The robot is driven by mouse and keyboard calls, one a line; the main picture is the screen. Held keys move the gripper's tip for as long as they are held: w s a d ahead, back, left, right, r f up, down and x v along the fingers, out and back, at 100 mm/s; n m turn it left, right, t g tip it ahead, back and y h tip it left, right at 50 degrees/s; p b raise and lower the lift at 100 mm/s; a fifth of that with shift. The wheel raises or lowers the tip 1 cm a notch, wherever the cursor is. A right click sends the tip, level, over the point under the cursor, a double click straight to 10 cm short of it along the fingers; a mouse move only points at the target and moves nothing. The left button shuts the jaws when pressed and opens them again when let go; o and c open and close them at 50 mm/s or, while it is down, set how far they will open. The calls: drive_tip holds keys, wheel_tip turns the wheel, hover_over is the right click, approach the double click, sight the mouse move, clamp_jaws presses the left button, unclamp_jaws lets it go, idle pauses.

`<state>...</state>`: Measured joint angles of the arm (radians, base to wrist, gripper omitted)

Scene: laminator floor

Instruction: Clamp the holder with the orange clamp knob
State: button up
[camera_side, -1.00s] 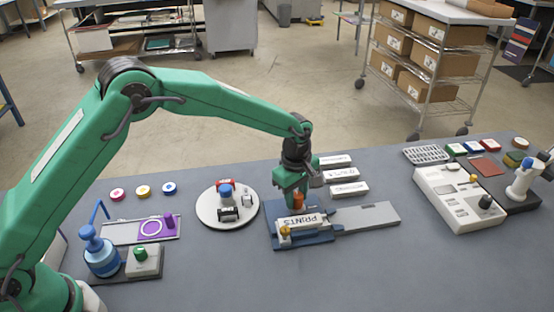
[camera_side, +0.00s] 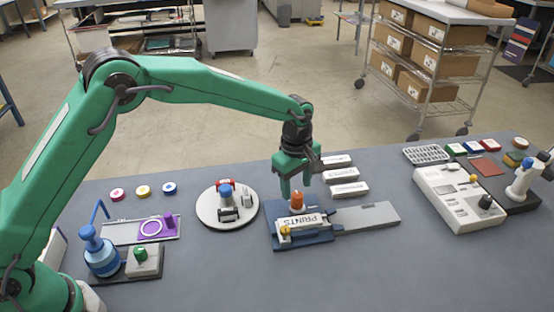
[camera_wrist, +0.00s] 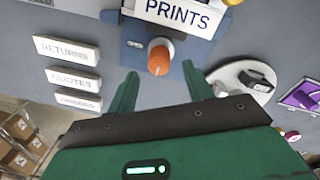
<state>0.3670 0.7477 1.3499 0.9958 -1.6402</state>
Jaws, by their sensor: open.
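The orange clamp knob (camera_side: 297,200) stands at the back of the blue holder base (camera_side: 285,240). A white block labelled PRINTS (camera_side: 306,225) sits in the holder, with a small yellow knob (camera_side: 286,231) at its near left end. My gripper (camera_side: 296,192) is open and empty just above the orange knob, fingers pointing down. In the wrist view, the orange knob (camera_wrist: 159,58) shows beyond the fingertips of my gripper (camera_wrist: 160,72), roughly midway between them, not touched. The PRINTS block (camera_wrist: 178,15) is cut off at the top edge. Whether the clamp is tight cannot be told.
Several white labelled blocks (camera_side: 344,174) lie behind the holder. A grey plate (camera_side: 368,217) extends to its right. A round white tray (camera_side: 205,211) with small parts stands to the left. A white machine (camera_side: 455,200) is at the right. The front of the table is clear.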

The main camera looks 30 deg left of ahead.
sight(293, 195)
drive_tip(key=shift+s+r, duration=0.1)
drive_tip(key=shift+r, duration=1.7)
drive_tip(key=shift+s+a+r, duration=0.15)
drive_tip(key=shift+a+r, duration=0.2)
drive_tip(key=shift+r, duration=0.15)
drive_tip(key=s+a+r+m+t, duration=0.3)
drive_tip(key=s+a+r+m, duration=0.4)
drive_tip(key=s+a+r, duration=0.6)
drive_tip(key=s+a+m+t, duration=0.1)
drive_tip(key=s+a+m, duration=0.2)
drive_tip(key=s, duration=0.5)
drive_tip(key=s+a+m+t, duration=0.1)
drive_tip(key=s+a+m, duration=0.2)
drive_tip(key=s, duration=0.6)
drive_tip(key=shift+s+a+m, duration=0.2)
drive_tip(key=shift+a+m, duration=0.2)
drive_tip(key=shift+m, duration=0.4)
